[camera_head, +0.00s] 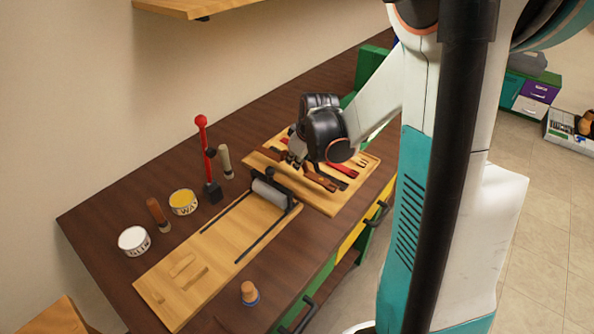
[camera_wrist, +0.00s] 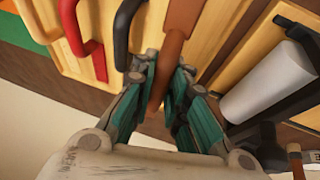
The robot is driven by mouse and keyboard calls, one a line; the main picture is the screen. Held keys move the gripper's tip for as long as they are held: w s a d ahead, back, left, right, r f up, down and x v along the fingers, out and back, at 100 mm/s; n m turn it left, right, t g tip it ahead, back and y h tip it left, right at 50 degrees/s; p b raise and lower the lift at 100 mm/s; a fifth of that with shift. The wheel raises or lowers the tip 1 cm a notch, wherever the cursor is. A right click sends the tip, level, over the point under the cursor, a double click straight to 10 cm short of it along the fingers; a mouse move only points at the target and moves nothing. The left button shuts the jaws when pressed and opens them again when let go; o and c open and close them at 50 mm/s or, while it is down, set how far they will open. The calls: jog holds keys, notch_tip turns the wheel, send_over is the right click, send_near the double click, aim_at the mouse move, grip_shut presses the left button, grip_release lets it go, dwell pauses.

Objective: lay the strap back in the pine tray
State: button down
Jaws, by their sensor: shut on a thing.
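My gripper (camera_wrist: 162,100) is shut on a brown strap (camera_wrist: 177,35), which runs between its teal fingers in the wrist view. In the head view the gripper (camera_head: 294,163) is over the pine tray (camera_head: 335,207), and part of the brown strap (camera_head: 318,181) shows beside the fingers. The tray's wood also shows in the wrist view (camera_wrist: 151,34). A red strap (camera_wrist: 93,45) and a black strap (camera_wrist: 124,30) lie in the tray to the left of the held strap. I cannot tell whether the held strap touches the tray.
A board with a grey-white roller (camera_head: 270,192) stands close to the tray, and the roller shows right of my gripper in the wrist view (camera_wrist: 262,86). A red-handled tool (camera_head: 206,150), a yellow tin (camera_head: 183,202) and a white tin (camera_head: 133,240) stand behind the board.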

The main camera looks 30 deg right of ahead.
jog(key=shift+f+b, duration=0.6)
jog(key=shift+f, duration=1.25)
jog(key=shift+f, duration=0.1)
jog(key=c, duration=1.6)
grip_release()
jog(key=p+v, duration=0.4)
jog(key=v, duration=0.8)
